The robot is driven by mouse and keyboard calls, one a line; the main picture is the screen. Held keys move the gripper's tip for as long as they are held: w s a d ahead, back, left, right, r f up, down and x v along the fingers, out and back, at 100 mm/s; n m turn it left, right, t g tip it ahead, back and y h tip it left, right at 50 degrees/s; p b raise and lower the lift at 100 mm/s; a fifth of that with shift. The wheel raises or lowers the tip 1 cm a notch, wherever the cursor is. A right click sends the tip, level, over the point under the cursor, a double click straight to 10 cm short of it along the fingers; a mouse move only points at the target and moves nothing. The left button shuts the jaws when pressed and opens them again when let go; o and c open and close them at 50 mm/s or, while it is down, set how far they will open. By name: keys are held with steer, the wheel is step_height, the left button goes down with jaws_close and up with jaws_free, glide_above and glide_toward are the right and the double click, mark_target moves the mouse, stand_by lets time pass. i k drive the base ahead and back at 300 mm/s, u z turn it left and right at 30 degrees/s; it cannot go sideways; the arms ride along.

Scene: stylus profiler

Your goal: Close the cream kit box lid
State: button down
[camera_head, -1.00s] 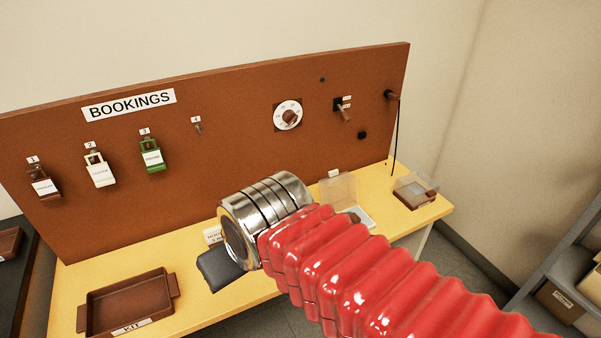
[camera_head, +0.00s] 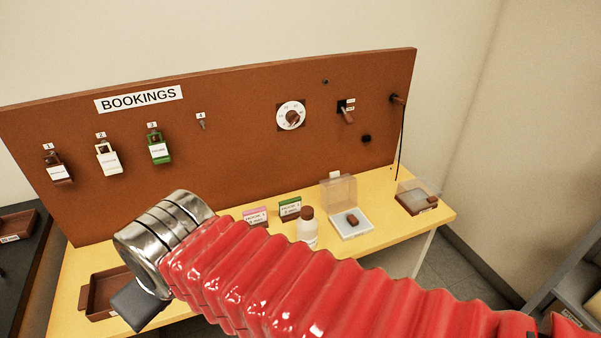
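The pale, cream-looking kit box (camera_head: 362,229) stands on the yellow bench right of the middle. A small brown piece (camera_head: 351,219) lies in it. Its clear lid (camera_head: 339,194) stands raised at the back, so the box is open. My gripper (camera_head: 135,308) is at lower left, at the end of my red arm, over the brown tray and far left of the box. Only a dark grey part of it shows past the metal wrist. I cannot tell whether its fingers are open or shut.
A white bottle with a brown cap (camera_head: 307,228) stands left of the box, with small green (camera_head: 290,207) and pink-topped (camera_head: 256,217) cartons. A brown box with a clear cover (camera_head: 416,201) is at right. A brown board (camera_head: 230,140) with padlocks and a dial rises behind.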

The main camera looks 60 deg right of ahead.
mark_target(333, 175)
steer(key=u, duration=0.8)
steer(key=k, duration=0.9)
steer(key=z, duration=1.35)
steer(key=i, duration=0.95)
steer(key=z, duration=0.05)
